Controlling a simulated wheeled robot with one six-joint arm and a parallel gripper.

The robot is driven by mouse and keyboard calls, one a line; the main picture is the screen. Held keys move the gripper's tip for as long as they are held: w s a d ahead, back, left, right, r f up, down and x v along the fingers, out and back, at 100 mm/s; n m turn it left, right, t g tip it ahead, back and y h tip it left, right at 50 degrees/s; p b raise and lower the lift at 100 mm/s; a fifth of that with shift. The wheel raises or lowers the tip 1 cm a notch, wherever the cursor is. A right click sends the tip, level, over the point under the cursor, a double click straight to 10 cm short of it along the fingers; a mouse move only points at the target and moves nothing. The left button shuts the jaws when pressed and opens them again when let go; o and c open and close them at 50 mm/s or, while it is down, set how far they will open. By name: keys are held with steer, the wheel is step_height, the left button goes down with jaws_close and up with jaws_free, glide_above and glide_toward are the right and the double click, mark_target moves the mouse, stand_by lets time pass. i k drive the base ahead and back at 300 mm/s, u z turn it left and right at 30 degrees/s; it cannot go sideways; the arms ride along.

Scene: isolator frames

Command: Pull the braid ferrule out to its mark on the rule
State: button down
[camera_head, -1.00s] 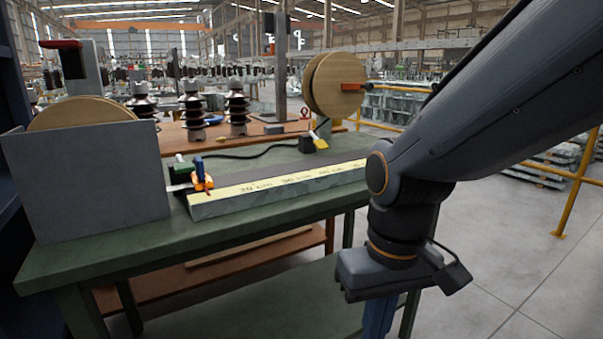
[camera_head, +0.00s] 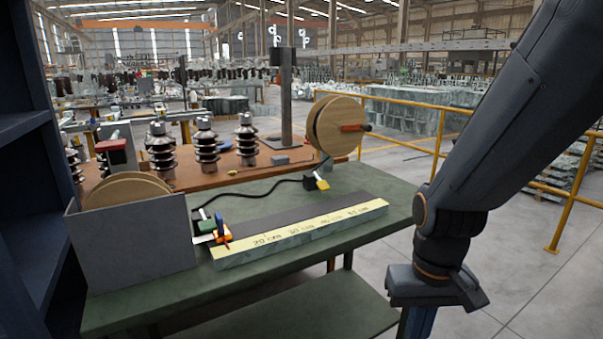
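The rule (camera_head: 300,235), a pale yellow strip with centimetre marks on a grey block, lies along the green bench. I cannot tell which piece is the braid ferrule. A grey box (camera_head: 135,245) stands left of it with a wooden reel (camera_head: 128,190) inside. My gripper (camera_head: 421,322) hangs pointing down, right of the bench and apart from the rule. Its fingers run off the bottom edge, so their opening is hidden.
The green bench (camera_head: 340,262) has free room in front of the rule. A black cable runs behind the rule to a yellow-and-black piece (camera_head: 316,181). A wooden spool (camera_head: 335,127) and several insulators (camera_head: 246,140) stand behind. A yellow railing (camera_head: 440,125) is at the right.

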mark_target(222, 235)
steer(key=z, duration=2.05)
steer(key=k, duration=1.2)
steer(key=u, duration=1.9)
steer(key=i, duration=1)
steer(key=u, duration=0.05)
